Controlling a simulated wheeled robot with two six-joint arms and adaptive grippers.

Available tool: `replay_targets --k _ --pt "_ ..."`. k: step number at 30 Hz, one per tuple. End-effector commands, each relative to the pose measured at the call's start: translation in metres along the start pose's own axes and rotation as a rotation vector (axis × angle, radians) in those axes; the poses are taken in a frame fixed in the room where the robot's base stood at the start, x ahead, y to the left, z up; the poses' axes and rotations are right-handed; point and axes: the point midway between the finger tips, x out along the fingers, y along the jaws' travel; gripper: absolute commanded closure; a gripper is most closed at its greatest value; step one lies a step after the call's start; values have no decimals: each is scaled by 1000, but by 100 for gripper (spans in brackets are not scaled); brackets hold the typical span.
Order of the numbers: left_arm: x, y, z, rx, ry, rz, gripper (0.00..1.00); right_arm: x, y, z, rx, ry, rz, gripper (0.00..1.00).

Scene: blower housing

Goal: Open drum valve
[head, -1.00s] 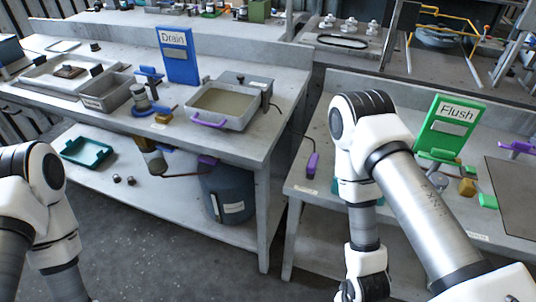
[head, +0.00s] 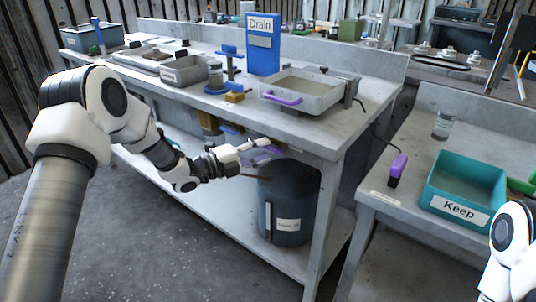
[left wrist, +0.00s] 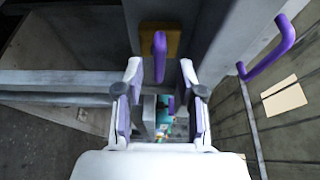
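The dark blue drum (head: 286,215) with a white label stands on the lower shelf of the middle bench. My left gripper (head: 268,148) reaches under the bench top, just above the drum's upper left. Purple shows at its fingers; I cannot tell there which part is valve handle. In the left wrist view my gripper (left wrist: 163,100) is open, with nothing between its fingers. An upright purple handle (left wrist: 160,52) on a yellow-brown block lies ahead, between and beyond the fingertips. A second, bent purple handle (left wrist: 268,48) is at the upper right. My right gripper is out of view.
The bench top (head: 215,108) overhangs my left gripper. On it stand a blue Drain sign (head: 263,50) and a grey tray (head: 303,92) with a purple handle. A teal Keep bin (head: 462,187) is on the right bench. The floor left is clear.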

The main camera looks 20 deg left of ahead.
Motion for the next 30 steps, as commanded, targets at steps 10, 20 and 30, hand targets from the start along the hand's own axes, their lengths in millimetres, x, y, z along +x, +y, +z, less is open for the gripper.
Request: replay_targets --k 10,20,30 --pt "23 1 0 -4 -2 1 61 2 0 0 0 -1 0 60" --pt "23 1 0 -5 -2 2 100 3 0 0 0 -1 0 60" --pt "23 3 0 -41 -2 -12 100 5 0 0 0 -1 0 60"
